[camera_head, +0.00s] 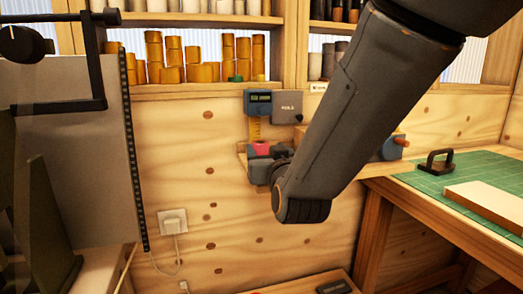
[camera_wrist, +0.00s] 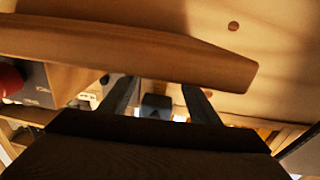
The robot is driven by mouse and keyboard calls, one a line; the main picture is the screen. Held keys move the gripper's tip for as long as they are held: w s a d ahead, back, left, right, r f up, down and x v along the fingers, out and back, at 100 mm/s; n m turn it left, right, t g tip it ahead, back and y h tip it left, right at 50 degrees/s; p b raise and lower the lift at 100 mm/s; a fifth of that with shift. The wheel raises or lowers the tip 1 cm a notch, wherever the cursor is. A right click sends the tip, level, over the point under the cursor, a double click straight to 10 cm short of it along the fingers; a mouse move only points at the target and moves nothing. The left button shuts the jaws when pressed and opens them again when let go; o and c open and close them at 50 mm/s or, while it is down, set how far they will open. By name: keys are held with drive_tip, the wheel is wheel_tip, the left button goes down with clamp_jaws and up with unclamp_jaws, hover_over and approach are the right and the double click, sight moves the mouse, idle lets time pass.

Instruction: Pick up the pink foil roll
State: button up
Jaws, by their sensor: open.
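A small pink patch (camera_head: 261,149), which may be the pink foil roll, shows at the small wall shelf in the head view, just left of my arm's end. Its shape is mostly hidden. My gripper (camera_wrist: 160,95) shows in the wrist view as two dark fingers, spread apart, with no pink between them. A wooden board edge (camera_wrist: 120,45) crosses the wrist view in front of the fingers. A red rounded thing (camera_wrist: 10,78) is cut off at the left edge there; I cannot tell if it is the roll.
Gold rolls (camera_head: 170,60) stand on the window shelf. A device with a display (camera_head: 258,102) and a grey box (camera_head: 287,107) are on the wall above the small shelf. A workbench with a green mat (camera_head: 447,187) is at right. A grey panel (camera_head: 75,160) stands at left.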

sight(262, 145)
drive_tip(key=shift+p+x, duration=0.35)
drive_tip(key=shift+x, duration=2.35)
drive_tip(key=shift+s+f, duration=0.1)
drive_tip(key=c, duration=1.2)
drive_tip(key=shift+r+p, duration=0.5)
drive_tip(key=shift+r, duration=0.25)
drive_tip(key=shift+s+r+p, duration=0.15)
drive_tip(key=shift+r+p, duration=0.3)
drive_tip(key=shift+r, duration=0.1)
drive_tip(key=shift+s+r+p, duration=0.2)
drive_tip(key=shift+r+p, duration=0.2)
drive_tip(key=shift+r, duration=0.2)
drive_tip(key=p+v, duration=0.1)
drive_tip(key=v, duration=0.6)
drive_tip(key=shift+s+p, duration=0.15)
drive_tip(key=shift+p, duration=1.05)
